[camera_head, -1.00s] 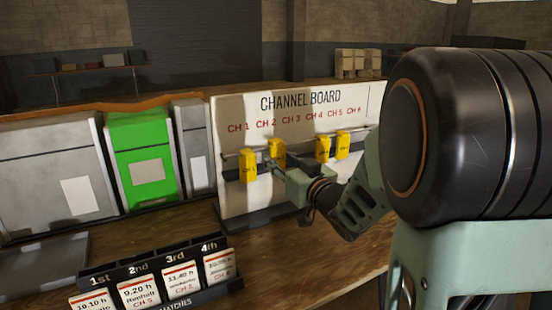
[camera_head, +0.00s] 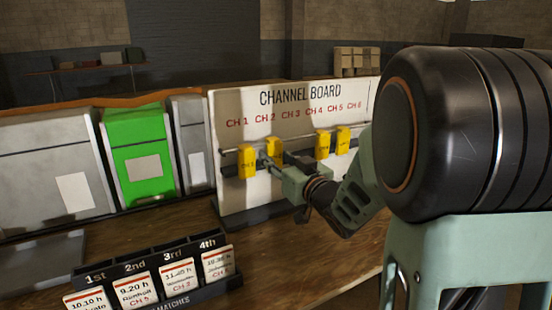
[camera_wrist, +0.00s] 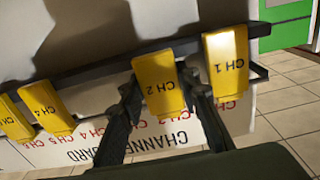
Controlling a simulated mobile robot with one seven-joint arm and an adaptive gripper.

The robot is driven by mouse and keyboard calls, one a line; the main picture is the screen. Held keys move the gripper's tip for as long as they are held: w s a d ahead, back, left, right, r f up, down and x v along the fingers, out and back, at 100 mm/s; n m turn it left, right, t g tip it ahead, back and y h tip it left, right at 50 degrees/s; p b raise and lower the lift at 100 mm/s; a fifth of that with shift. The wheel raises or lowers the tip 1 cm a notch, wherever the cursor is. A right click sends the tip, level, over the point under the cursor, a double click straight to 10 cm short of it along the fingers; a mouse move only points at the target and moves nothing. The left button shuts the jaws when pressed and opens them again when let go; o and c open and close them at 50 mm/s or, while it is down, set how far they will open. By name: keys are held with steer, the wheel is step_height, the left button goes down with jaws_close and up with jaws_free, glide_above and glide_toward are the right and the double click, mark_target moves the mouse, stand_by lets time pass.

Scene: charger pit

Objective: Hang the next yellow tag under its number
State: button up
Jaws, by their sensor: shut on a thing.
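The white channel board (camera_head: 235,190) stands upright with red numbers CH 1 to CH 6 above a dark rail. Yellow tags are at the rail: CH 1 (camera_head: 246,161), CH 2 (camera_head: 274,148), and two more (camera_head: 322,145) (camera_head: 343,141) under CH 4 and CH 5. No tag shows under CH 3 or CH 6. My gripper (camera_head: 272,162) is at the CH 2 tag. In the wrist view, which is upside down, my gripper (camera_wrist: 160,88) has a finger on each side of the CH 2 tag (camera_wrist: 158,82), shut on it. The CH 1 tag (camera_wrist: 228,62) is beside it.
A dark holder (camera_head: 185,299) with white match cards, labelled 1st to 4th, stands at the front left. Grey cabinets (camera_head: 45,165) and a green one (camera_head: 135,130) stand left of the board. My arm fills the right side.

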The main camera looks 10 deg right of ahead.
steer(key=o, duration=1.4)
steer(key=shift+s, duration=0.1)
